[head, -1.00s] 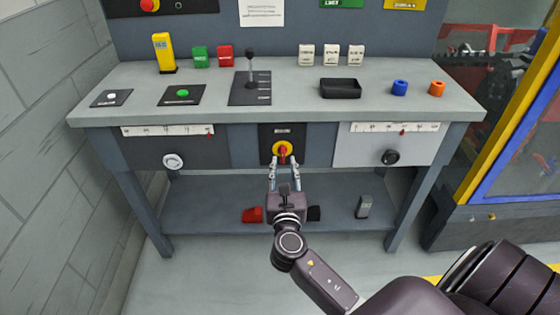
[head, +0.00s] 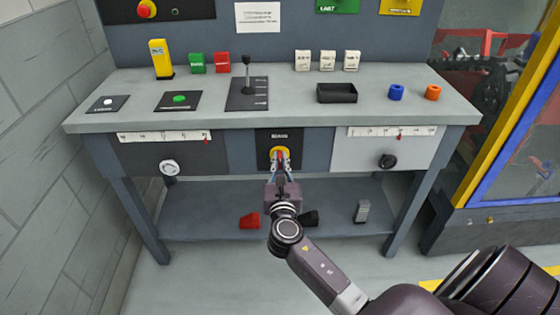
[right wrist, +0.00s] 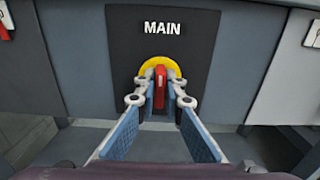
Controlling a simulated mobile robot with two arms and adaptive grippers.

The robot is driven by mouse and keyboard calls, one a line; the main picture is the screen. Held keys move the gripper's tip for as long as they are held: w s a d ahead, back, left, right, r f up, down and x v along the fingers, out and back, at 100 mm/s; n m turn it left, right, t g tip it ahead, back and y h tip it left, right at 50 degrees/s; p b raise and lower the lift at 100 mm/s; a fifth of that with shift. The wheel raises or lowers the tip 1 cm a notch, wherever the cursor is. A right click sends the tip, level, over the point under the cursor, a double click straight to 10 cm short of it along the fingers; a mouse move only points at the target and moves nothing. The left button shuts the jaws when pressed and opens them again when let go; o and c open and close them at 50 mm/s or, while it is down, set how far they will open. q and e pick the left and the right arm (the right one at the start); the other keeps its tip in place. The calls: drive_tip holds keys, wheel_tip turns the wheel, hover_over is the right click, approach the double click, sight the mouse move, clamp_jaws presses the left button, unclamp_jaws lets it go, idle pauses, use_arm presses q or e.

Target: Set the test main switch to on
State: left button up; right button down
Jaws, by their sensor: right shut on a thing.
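The main switch is a yellow disc (right wrist: 158,64) with a red handle (right wrist: 159,88), on a black panel marked MAIN (right wrist: 205,42) in the bench front. In the right wrist view the handle stands upright. My right gripper (right wrist: 159,102) is shut on the red handle, one fingertip on each side. In the head view my right gripper (head: 280,166) reaches the switch (head: 279,153) from below and the front, hiding part of it. My left gripper is not in view.
Black and white knobs (head: 388,161) (head: 169,167) sit on the bench front either side. The bench top (head: 300,112) overhangs the switch and carries a lever (head: 247,75), a black tray (head: 337,94) and blocks. Red and black items lie on the shelf (head: 200,223) below.

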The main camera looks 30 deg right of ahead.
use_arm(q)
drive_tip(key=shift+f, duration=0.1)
use_arm(e)
drive_tip(key=shift+m, duration=0.7)
drive_tip(key=shift+m+b, duration=0.3)
drive_tip(key=shift+m, duration=0.5)
drive_tip(key=m, duration=0.2)
drive_tip(key=m+b, duration=0.1)
drive_tip(key=m, duration=0.1)
drive_tip(key=m+b, duration=0.1)
drive_tip(key=m, duration=0.2)
drive_tip(key=shift+s+d+f, duration=0.1)
drive_tip(key=shift+d+f, duration=0.05)
drive_tip(key=shift+f, duration=0.1)
drive_tip(key=m+b, duration=0.2)
drive_tip(key=m, duration=0.4)
drive_tip(key=shift+f+m+b, duration=0.1)
drive_tip(key=shift+m+b, duration=0.2)
drive_tip(key=shift+b, duration=0.05)
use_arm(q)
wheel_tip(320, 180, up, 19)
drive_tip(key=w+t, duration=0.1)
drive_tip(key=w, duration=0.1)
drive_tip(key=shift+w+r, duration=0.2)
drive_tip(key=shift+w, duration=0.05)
use_arm(e)
drive_tip(key=shift+m, duration=0.7)
drive_tip(key=c, duration=2)
unclamp_jaws()
drive_tip(key=shift+c, duration=0.2)
